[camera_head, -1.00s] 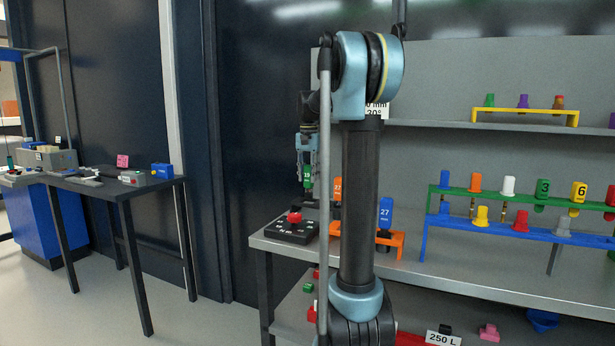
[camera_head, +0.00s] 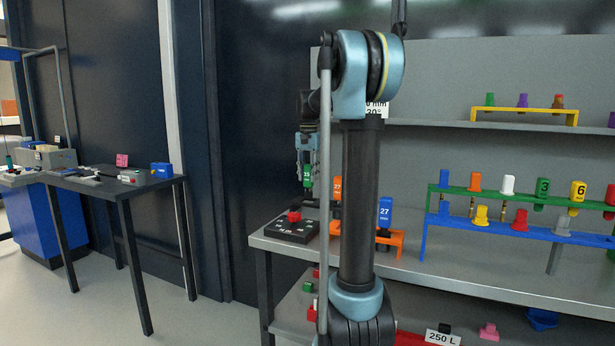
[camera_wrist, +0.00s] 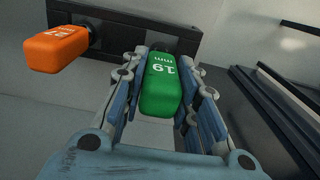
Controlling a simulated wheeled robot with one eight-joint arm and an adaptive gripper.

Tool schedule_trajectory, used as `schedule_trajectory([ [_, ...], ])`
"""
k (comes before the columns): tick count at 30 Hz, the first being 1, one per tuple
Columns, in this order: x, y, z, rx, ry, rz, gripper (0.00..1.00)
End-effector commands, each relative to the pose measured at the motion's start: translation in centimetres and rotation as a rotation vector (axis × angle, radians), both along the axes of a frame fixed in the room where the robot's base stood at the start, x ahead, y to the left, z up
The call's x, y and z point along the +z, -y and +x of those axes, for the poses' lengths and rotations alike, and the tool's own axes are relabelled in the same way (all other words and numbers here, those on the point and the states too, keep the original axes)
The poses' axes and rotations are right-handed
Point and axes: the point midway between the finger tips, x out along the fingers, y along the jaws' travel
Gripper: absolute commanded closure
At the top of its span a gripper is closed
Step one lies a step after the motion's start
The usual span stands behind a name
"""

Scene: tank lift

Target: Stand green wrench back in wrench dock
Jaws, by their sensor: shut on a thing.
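The green wrench (camera_wrist: 161,85), marked 19 mm, is held between the two fingers of my gripper (camera_wrist: 162,92) in the wrist view. In the head view, the green wrench (camera_head: 307,175) hangs under my gripper (camera_head: 306,158), above the back of the bench near its left end. A dark bar (camera_wrist: 115,28), which looks like the wrench dock, lies beyond the green wrench. An orange wrench (camera_wrist: 55,48) stands on its left part. I cannot tell whether the green wrench touches the bar. Its lower end is hidden.
A black box with a red button (camera_head: 294,217) sits at the bench's left end. A blue 27 tool (camera_head: 386,212) stands in an orange rack (camera_head: 398,239), right of my arm. Green (camera_head: 455,191) and blue (camera_head: 445,222) racks with several tools fill the right.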

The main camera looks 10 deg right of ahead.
Motion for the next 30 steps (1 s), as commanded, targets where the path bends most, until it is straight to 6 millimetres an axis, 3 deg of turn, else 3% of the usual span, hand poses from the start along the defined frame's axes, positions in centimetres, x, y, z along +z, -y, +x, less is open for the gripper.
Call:
schedule_trajectory([
  [30, -2.4, 0.0, 0.0, 0.0, 0.0, 0.0, 1.0],
])
